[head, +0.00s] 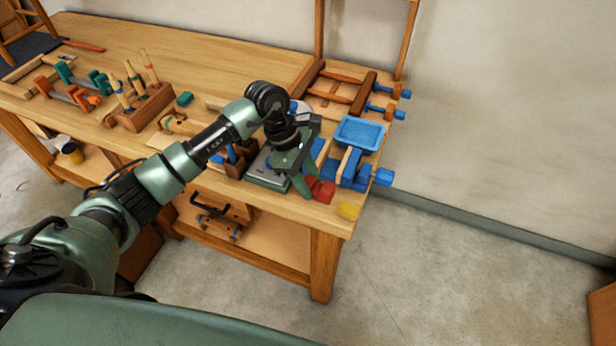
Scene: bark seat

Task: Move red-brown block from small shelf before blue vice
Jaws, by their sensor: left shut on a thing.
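The red-brown block (324,191) is at the front right of the workbench, at the fingertips of my left gripper (309,187). The gripper points down and is shut on the block; its fingers and wrist hide part of it. I cannot tell whether the block touches the bench top. The blue vice (361,175) is just right of and behind the block, with a pale wooden piece upright at its left side. I cannot make out a small shelf for certain. My right gripper is not in view.
A blue tray (360,133) sits behind the vice. A wooden frame (340,88) with blue clamps lies at the back. A tool block (146,107) and several clamps stand left. Open floor (450,270) is right.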

